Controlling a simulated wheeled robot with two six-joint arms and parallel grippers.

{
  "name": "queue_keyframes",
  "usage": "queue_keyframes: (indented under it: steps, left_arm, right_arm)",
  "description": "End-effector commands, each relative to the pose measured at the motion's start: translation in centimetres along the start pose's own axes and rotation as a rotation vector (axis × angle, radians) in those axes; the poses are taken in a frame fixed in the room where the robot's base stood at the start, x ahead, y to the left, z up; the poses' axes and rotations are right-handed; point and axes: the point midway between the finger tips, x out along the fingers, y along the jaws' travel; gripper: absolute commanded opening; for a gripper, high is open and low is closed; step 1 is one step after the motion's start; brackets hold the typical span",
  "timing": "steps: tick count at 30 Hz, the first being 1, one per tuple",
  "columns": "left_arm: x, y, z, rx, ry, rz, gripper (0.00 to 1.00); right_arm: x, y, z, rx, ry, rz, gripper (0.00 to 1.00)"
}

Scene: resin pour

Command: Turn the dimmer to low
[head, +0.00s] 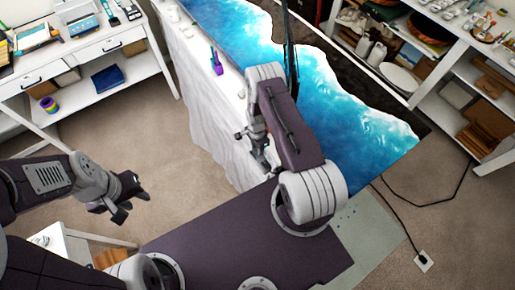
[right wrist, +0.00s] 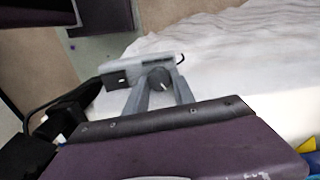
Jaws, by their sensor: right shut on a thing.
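The dimmer (right wrist: 128,74) is a grey box with a small dark switch or slot on its left part. Its dark round knob (right wrist: 158,79) carries a small pale mark. In the right wrist view my right gripper (right wrist: 159,88) has a grey finger on each side of the knob and is shut on it. In the head view my right gripper (head: 262,163) points down beside the white-draped table, and I cannot make out the dimmer there. My left gripper (head: 130,204) is empty and seems open, over the floor at the left, far from the dimmer.
The white-draped table (head: 205,120) bears a blue and white resin slab (head: 350,125) and a purple item (head: 216,62). A white desk (head: 95,50) stands at the upper left, and shelves (head: 455,85) at the right. A black cable (head: 400,228) runs over carpet to an outlet (head: 423,260).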

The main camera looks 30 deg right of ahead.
Motion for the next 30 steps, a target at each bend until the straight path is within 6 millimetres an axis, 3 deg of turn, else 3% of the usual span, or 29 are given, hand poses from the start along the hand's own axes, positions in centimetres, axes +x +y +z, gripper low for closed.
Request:
queue_keyframes:
  steps: [11,30]
  left_arm:
    - [2.0,0.0,0.2,0.000,0.000,0.000,0.36]
    - [6.1,-0.1,0.6,0.000,0.000,0.000,0.36]
  right_arm:
    - [0.2,-0.2,-0.1,-0.185,0.008,-0.003,0.00]
    - [0.1,-0.3,0.0,-0.790,0.030,-0.004,0.00]
